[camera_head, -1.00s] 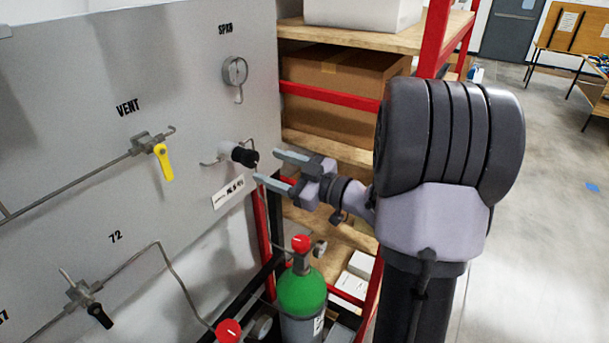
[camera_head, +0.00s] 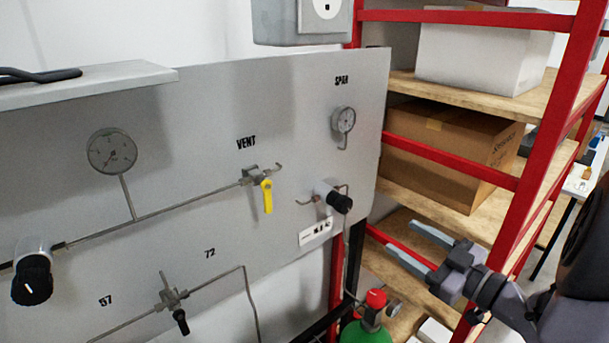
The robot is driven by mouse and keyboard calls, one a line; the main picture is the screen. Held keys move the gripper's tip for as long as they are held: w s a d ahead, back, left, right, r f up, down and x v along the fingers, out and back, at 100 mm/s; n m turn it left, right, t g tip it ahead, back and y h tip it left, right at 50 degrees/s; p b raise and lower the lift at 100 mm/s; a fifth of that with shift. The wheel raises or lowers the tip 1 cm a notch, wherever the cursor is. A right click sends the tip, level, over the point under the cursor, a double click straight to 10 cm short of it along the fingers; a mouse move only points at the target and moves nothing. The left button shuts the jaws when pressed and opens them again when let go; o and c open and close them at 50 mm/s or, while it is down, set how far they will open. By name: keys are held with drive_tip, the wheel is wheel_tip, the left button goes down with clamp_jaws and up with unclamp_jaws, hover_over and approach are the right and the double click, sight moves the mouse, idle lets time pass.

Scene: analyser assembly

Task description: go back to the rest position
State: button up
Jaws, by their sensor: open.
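My gripper (camera_head: 410,252) is at the lower right of the head camera view, with its two light-blue fingers apart and nothing between them. The fingers point left toward the grey panel (camera_head: 100,228). The black knob (camera_head: 340,203) on the panel's right part is up and left of the fingertips, with a visible gap between them. My arm runs off the right edge of the picture.
The panel carries a yellow-handled VENT valve (camera_head: 267,195), gauges (camera_head: 112,151) and another black knob (camera_head: 32,282). A red-framed shelf (camera_head: 540,130) with a cardboard box (camera_head: 445,150) stands behind my gripper. A green cylinder (camera_head: 366,333) with a red cap is below.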

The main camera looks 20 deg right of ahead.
drive_tip(key=w+m+g+h+b, duration=0.2)
drive_tip(key=w+m+h+b, duration=0.4)
drive_tip(key=h, duration=0.4)
drive_tip(key=s+a+f+m+g+y+b, duration=0.2)
drive_tip(key=s+a+f, duration=0.4)
drive_tip(key=s+a, duration=0.4)
drive_tip(key=s+a+f+m+g+y+b, duration=0.2)
drive_tip(key=s+a+f+g, duration=0.4)
drive_tip(key=a, duration=1.1)
drive_tip(key=s+m+g+y, duration=0.1)
drive_tip(key=s+y, duration=0.1)
drive_tip(key=s, duration=0.2)
